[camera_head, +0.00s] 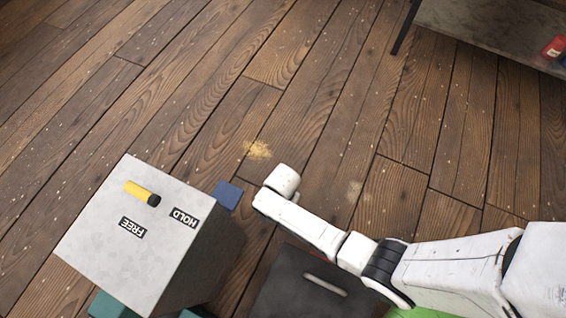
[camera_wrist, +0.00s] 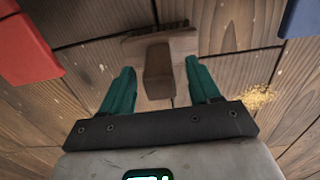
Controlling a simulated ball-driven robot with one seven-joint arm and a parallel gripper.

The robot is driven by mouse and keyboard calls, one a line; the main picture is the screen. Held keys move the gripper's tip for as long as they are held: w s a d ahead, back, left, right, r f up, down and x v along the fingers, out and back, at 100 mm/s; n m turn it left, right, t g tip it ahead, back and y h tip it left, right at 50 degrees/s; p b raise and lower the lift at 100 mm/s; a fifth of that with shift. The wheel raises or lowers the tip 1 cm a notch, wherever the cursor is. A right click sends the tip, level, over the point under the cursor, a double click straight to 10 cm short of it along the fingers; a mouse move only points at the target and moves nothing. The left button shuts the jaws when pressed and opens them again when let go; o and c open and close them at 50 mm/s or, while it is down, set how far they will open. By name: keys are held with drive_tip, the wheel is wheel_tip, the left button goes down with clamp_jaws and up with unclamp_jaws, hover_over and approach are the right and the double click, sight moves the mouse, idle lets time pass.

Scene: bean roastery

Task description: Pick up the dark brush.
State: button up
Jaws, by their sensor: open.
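In the wrist view a brown T-shaped brush (camera_wrist: 158,66) lies on the plank floor, with a wide head at the far side edged by a thin dark strip. Its short handle points toward my gripper (camera_wrist: 160,72). My gripper's two green fingers are open, one to each side of the handle as seen from the wrist. I see no contact, and the gap in depth is hard to judge. In the head view I cannot make out the brush or my fingers.
A pale box (camera_head: 120,235) with a yellow lever (camera_head: 140,191) and HOLD and FREE labels stands left of my arm. A blue patch (camera_head: 229,194) is beside it. A dark slotted case (camera_head: 300,295) is nearer. Yellowish crumbs (camera_head: 257,149) lie on otherwise open floor.

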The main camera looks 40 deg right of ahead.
drive_tip(key=shift+c, duration=0.3)
clamp_jaws()
idle(0.3)
